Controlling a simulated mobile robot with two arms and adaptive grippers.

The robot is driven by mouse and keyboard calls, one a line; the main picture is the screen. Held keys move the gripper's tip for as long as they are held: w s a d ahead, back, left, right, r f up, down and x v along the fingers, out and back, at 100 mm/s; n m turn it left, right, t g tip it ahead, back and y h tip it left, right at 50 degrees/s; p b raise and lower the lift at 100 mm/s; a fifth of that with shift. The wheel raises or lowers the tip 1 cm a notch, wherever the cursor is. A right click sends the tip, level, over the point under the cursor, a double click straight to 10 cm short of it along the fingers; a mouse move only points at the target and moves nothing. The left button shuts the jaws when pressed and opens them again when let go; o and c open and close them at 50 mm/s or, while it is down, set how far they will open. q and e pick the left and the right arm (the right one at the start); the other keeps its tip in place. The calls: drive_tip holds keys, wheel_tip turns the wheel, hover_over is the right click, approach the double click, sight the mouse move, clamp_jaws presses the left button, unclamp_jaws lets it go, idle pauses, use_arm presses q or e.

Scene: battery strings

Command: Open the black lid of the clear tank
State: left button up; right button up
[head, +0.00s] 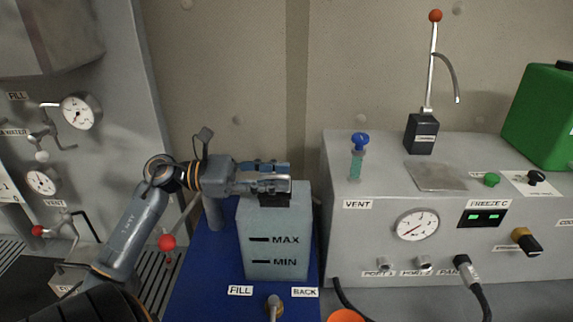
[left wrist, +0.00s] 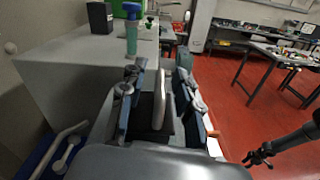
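The clear tank (head: 258,240), pale grey-blue with MAX and MIN marks, stands upright on a blue base. Its black lid (head: 275,200) sits on top, partly hidden by my left gripper (head: 275,182). The gripper reaches in from the left, right above the lid. In the left wrist view its two fingers (left wrist: 160,95) are apart, with a pale upright piece (left wrist: 160,98) between them and gaps on both sides. I cannot tell whether a finger touches the lid. My right gripper (left wrist: 258,156) shows small and dark at lower right, clear of the tank; its opening is unclear.
A grey cabinet (head: 345,245) with a gauge (head: 416,226) and cable stands right of the tank. A blue-topped green tube (head: 358,160) and a lever pump (head: 422,133) stand on it. A red-knobbed lever (head: 167,242) is left of the tank, a fitting (head: 274,307) in front.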

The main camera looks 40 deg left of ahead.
use_arm(q)
drive_tip(key=shift+p+x, duration=0.3)
drive_tip(key=shift+x, duration=0.6)
drive_tip(key=shift+w+d, duration=0.1)
drive_tip(key=shift+d, duration=0.1)
drive_tip(key=c, duration=0.6)
clamp_jaws()
use_arm(e)
drive_tip(key=shift+s+a+r, duration=0.1)
drive_tip(key=shift+s+r, duration=0.45)
drive_tip(key=shift+s, duration=0.1)
